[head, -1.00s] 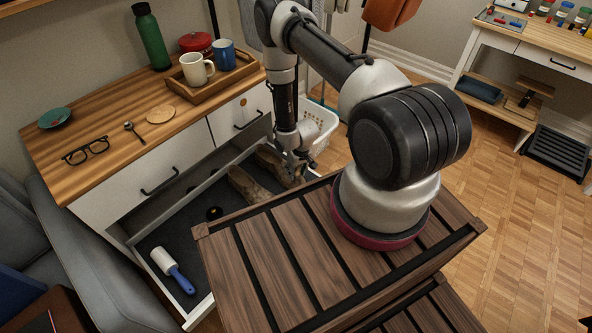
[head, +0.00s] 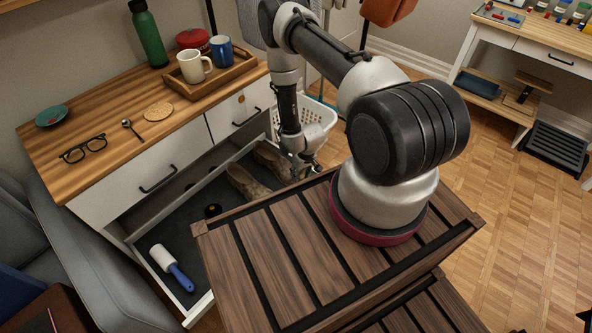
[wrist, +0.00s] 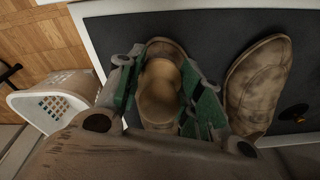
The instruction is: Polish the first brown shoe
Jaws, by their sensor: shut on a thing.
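Two worn, mottled brown shoes lie side by side in the open drawer (head: 205,233). In the head view one shoe (head: 247,184) is nearer and the other (head: 270,158) is farther back, beside my gripper (head: 305,170). In the wrist view one shoe (wrist: 258,80) lies to the right, clear of my fingers. The other shoe (wrist: 166,45) shows beyond and between them.
A lint roller (head: 170,268) and a small dark round thing (head: 212,211) lie in the drawer. A white basket (head: 318,118) stands beyond my gripper. A slatted wooden crate (head: 270,255) is in front of the drawer. The desk top (head: 90,178) holds glasses and a tray with mugs.

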